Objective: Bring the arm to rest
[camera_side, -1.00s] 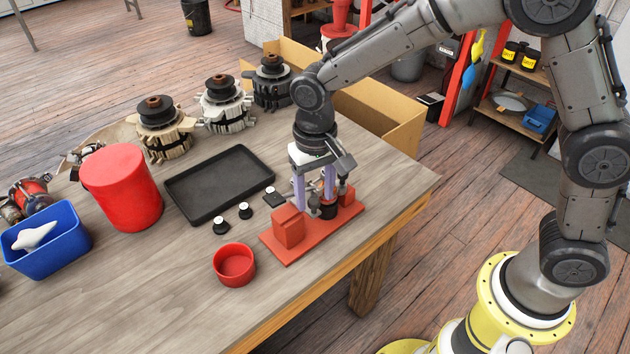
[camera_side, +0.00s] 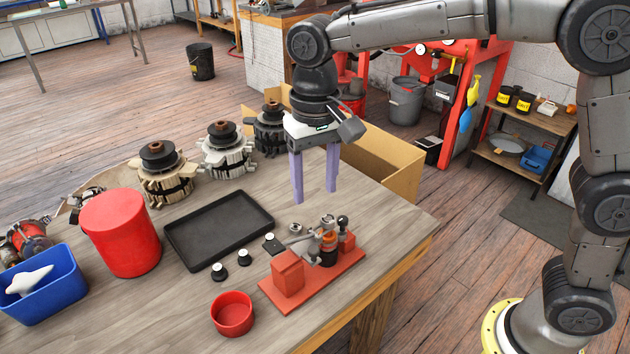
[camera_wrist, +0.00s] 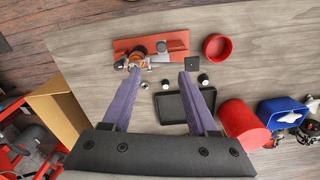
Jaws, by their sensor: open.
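My gripper (camera_side: 315,198) is open and empty, with its two purple fingers pointing down, raised above the wooden table. Below and in front of it stands a red fixture (camera_side: 312,280) with a block and a metal and copper-coloured assembly (camera_side: 328,243) on its base. In the wrist view the open fingers (camera_wrist: 160,78) spread apart with nothing between them. The fixture's red base (camera_wrist: 178,42) shows beyond the fingertips, at the top of that view.
A black tray (camera_side: 178,237), small black-and-white parts (camera_side: 219,271), a red bowl (camera_side: 233,314), a red canister (camera_side: 122,235) and a blue bin (camera_side: 55,306) are on the table. Several alternator bodies (camera_side: 225,155) line the back. A cardboard box (camera_side: 400,180) stands behind the table.

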